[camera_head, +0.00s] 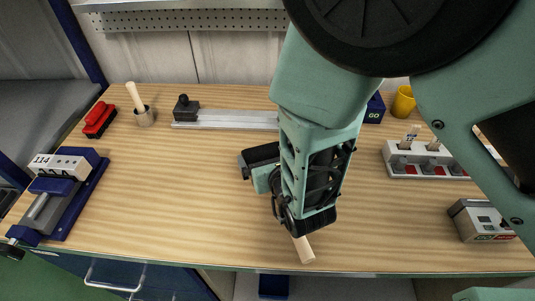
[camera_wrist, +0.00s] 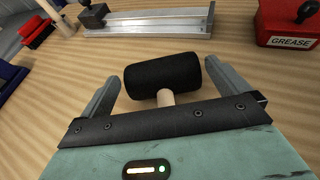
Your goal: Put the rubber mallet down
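The rubber mallet has a black head (camera_head: 259,157) and a pale wooden handle (camera_head: 303,248). It appears to lie on the wooden bench (camera_head: 190,205), its handle end near the front edge. In the wrist view the black head (camera_wrist: 162,78) sits between the tips of my gripper (camera_wrist: 163,71). The two fingers are spread wide, with gaps on both sides of the head and the narrow handle. The handle runs back under the gripper body, which hides most of it. My arm covers the middle of the mallet in the head view.
A metal rail (camera_head: 225,119) with a black block lies behind. A red GREASE box (camera_wrist: 290,24) stands at back right in the wrist view. The bench's left middle is clear.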

